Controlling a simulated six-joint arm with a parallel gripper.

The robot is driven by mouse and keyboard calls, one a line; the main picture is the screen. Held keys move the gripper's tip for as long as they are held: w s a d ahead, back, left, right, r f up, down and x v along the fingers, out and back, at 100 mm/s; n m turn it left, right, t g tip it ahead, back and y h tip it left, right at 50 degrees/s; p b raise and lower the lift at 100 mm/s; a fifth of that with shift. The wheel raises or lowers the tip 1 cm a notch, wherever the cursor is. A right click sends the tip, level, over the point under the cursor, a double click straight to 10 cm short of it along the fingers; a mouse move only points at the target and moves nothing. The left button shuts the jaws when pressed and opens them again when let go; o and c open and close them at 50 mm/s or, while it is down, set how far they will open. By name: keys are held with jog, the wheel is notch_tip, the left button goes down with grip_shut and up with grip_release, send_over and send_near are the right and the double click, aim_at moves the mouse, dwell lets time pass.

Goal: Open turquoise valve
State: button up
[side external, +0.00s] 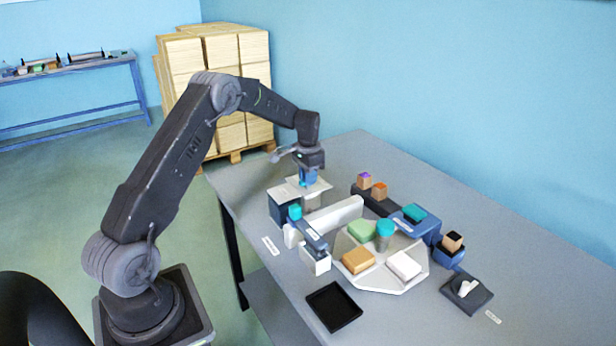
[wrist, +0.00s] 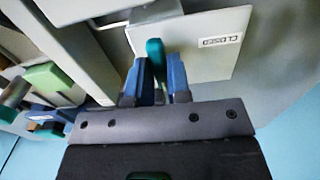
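The turquoise valve handle (wrist: 155,62) stands up from a white plate (wrist: 205,50) in the wrist view. The plate bears a label (wrist: 220,41) that reads CLOSED, upside down in this view. My gripper (wrist: 161,72) has its two blue fingers on either side of the handle, with no clear gap to it, so it looks shut on the handle. In the side external view, my gripper (side external: 306,180) points down over the white plate (side external: 318,187) at the table's far left part, and hides most of the handle.
A white wall-like block (side external: 335,213) stands just in front of the valve. A white tray (side external: 385,282) holds several coloured blocks. A black tray (side external: 334,307) lies at the front edge.

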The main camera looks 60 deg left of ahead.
jog(key=o, duration=0.4)
jog(key=shift+o, duration=0.2)
notch_tip(320, 180, up, 14)
dwell(0.4)
jog(key=s+d+r+t, duration=0.1)
jog(key=s+d+r, duration=0.45)
jog(key=d, duration=0.35)
jog(key=s+d+r+t, duration=0.1)
jog(key=s+d+r, duration=0.45)
jog(key=d, duration=0.25)
jog(key=s+d+f+t, duration=0.1)
jog(key=s+d+f, duration=0.1)
jog(key=s+d, duration=0.3)
jog(key=s+d+f+t, duration=0.1)
jog(key=s+d, duration=0.5)
jog(key=s, duration=0.7)
jog(key=shift+d+f+t, duration=0.2)
jog(key=shift+f+t, duration=0.2)
jog(key=shift+t, duration=0.4)
